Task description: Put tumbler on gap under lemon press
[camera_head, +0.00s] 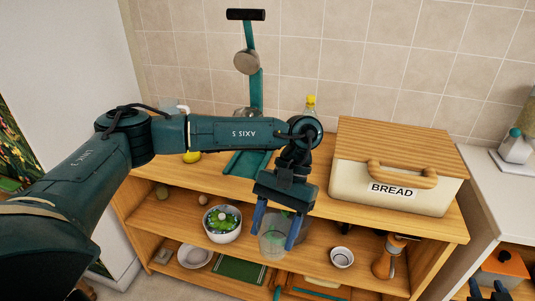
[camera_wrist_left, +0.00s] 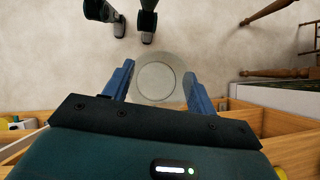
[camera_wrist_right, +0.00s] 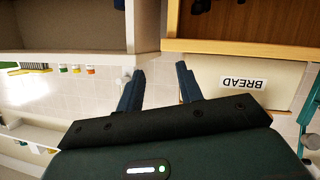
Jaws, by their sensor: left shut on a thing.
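The tumbler (camera_head: 272,238) is clear glass, held in front of the cupboard's open shelves, below its top. My left gripper (camera_head: 274,238) is shut on it, with a blue finger on each side; the left wrist view shows its round outline (camera_wrist_left: 157,78) between the fingers. The lemon press (camera_head: 256,92) is a tall teal stand with a black bar handle and a grey round part, on the cupboard top at the back. Its teal base (camera_head: 247,163) shows, but my left arm hides the middle, including most of the gap. My right gripper (camera_wrist_right: 160,72) is open and empty.
A cream bread box (camera_head: 395,193) with a wooden lid stands right of the press. A yellow-capped bottle (camera_head: 310,105) and a lemon (camera_head: 192,157) are near the press. Shelves below hold a bowl of greens (camera_head: 222,224) and a small white bowl (camera_head: 342,257).

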